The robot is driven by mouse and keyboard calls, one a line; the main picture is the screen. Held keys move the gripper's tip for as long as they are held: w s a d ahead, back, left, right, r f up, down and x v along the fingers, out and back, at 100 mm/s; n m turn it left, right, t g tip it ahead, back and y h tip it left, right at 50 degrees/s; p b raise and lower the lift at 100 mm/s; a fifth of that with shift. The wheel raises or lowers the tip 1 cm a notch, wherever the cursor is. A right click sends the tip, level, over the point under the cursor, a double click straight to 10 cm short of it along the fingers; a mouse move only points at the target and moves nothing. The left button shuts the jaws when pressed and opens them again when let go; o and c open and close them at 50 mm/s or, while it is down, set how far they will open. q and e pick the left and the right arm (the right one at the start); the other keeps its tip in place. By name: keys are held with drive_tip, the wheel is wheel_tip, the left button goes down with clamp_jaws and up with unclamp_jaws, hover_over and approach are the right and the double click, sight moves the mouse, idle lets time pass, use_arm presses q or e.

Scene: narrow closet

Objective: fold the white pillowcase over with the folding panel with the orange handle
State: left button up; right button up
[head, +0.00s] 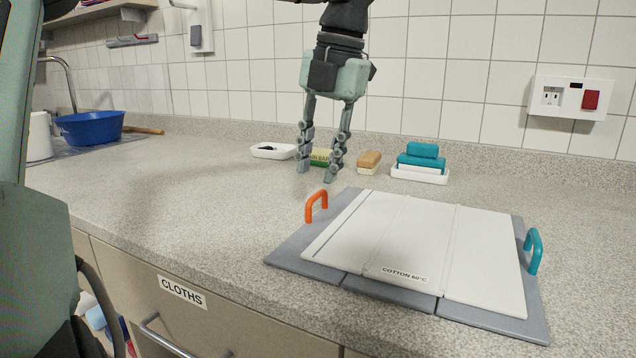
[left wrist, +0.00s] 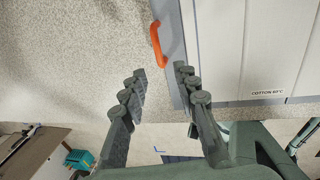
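The white pillowcase (head: 420,235) lies flat on a grey folding board (head: 390,290), with a "COTTON 60°C" label at its near edge. It also shows in the left wrist view (left wrist: 265,45). The orange handle (head: 316,205) stands on the left panel's outer edge, and it also shows in the left wrist view (left wrist: 157,42). A teal handle (head: 533,250) stands on the right panel. My left gripper (head: 317,174) points down above the counter, just behind the orange handle in the head view. Its fingers are apart and empty; in the left wrist view (left wrist: 159,72) the handle lies just beyond the fingertips. My right gripper is out of view.
Along the wall are a white dish (head: 274,151), a green-and-yellow sponge (head: 320,157), a wooden brush (head: 369,162) and stacked teal sponges on a white tray (head: 420,176). A blue basin (head: 90,128) stands at left. The counter left of the board is clear.

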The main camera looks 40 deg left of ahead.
sight(312, 197)
use_arm(q)
drive_tip(key=shift+a+f, duration=0.2)
drive_tip(key=shift+f, duration=0.9)
drive_tip(key=shift+a+f, duration=0.2)
drive_tip(key=shift+f, duration=0.9)
drive_tip(key=shift+c, duration=0.6)
clamp_jaws()
